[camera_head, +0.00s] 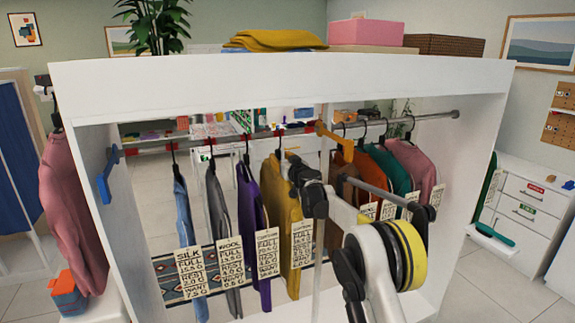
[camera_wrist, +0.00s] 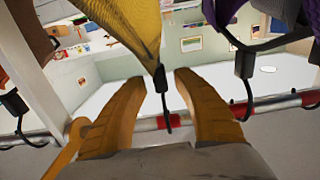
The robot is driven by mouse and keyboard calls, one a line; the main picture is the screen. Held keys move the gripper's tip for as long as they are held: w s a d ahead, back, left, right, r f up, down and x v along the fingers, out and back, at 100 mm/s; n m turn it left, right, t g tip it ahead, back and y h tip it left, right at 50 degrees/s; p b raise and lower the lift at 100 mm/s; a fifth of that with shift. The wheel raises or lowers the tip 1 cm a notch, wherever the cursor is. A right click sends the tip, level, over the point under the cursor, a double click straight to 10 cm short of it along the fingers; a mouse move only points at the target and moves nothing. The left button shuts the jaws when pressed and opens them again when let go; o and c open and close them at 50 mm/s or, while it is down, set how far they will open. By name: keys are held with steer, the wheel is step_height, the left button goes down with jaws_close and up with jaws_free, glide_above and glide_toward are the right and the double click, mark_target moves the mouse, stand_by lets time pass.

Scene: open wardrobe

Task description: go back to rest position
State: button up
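My gripper (camera_wrist: 158,82) shows in the wrist view with its two brown-yellow fingers apart. The dark hook of the yellow garment's hanger lies between the fingers in that view, with no finger seen closed on it. The yellow garment (camera_wrist: 128,28) is beside the fingertips; it also shows in the head view (camera_head: 279,220), hanging on the rail (camera_head: 226,141). In the head view my dark wrist is in front of the wardrobe, close to this garment and partly covering it. Contact between fingers and hanger cannot be told.
A purple garment (camera_head: 250,215) hangs left of the yellow one, then grey (camera_head: 217,200) and blue ones. Orange (camera_head: 372,180), teal (camera_head: 393,165) and pink garments hang to the right. The white wardrobe top (camera_head: 280,75) spans above. An orange bracket (camera_head: 335,137) is near the rail.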

steer(key=v, duration=1)
steer(key=shift+r, duration=0.15)
steer(key=s+r+g+b, duration=0.2)
steer(key=s+g+b, duration=0.3)
steer(key=s, duration=2.1)
steer(key=s+d+f+m+g+h+b, duration=0.1)
steer(key=s+d+f, duration=0.3)
steer(key=s, duration=0.6)
steer(key=s+d+f+m+g+h+b, duration=0.1)
steer(key=s+d+f+g+h, duration=0.1)
steer(key=s+f, duration=0.6)
steer(key=s+d+f+m+g+h+b, duration=0.1)
steer(key=s+d+f+h+b, duration=0.1)
steer(key=s+d+f, duration=0.5)
steer(key=s, duration=0.6)
steer(key=shift+s+m+g+h, duration=0.25)
steer(key=shift+m+g+h, duration=0.15)
